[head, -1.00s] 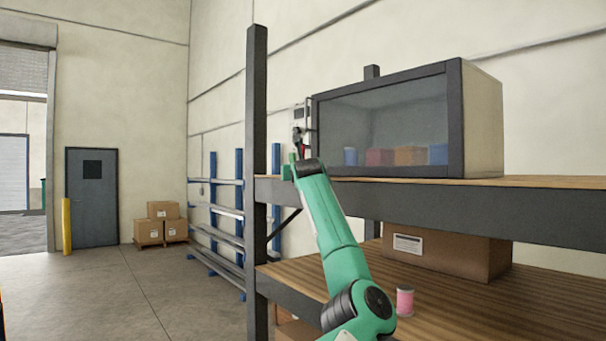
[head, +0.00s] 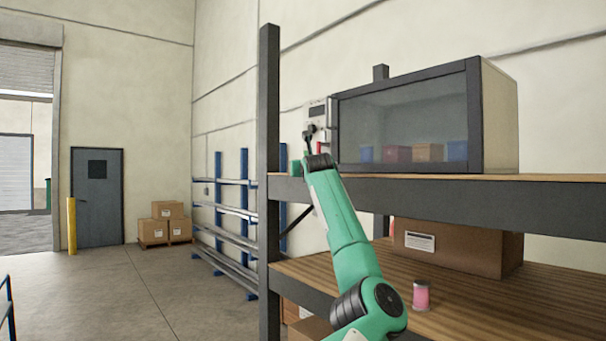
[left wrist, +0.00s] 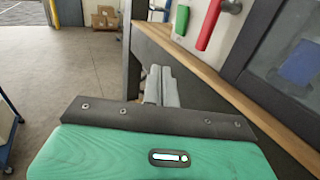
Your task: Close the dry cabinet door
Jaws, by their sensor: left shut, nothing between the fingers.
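The dry cabinet (head: 500,120) is a beige box on the upper shelf in the head view. Its door (head: 410,112) is a glass pane in a dark frame with a dark handle (head: 333,113) at the left edge. The door looks about flush with the box; a small gap at the left edge cannot be ruled out. My left gripper (left wrist: 160,86) is shut and empty, seen in the left wrist view beside the shelf edge. The dark door frame (left wrist: 243,55) is to its right, apart from it. In the head view the wrist mostly hides the fingers. My right gripper is not in view.
The wooden upper shelf (head: 540,182) has a dark front rail and a dark post (head: 268,120) left of my arm.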

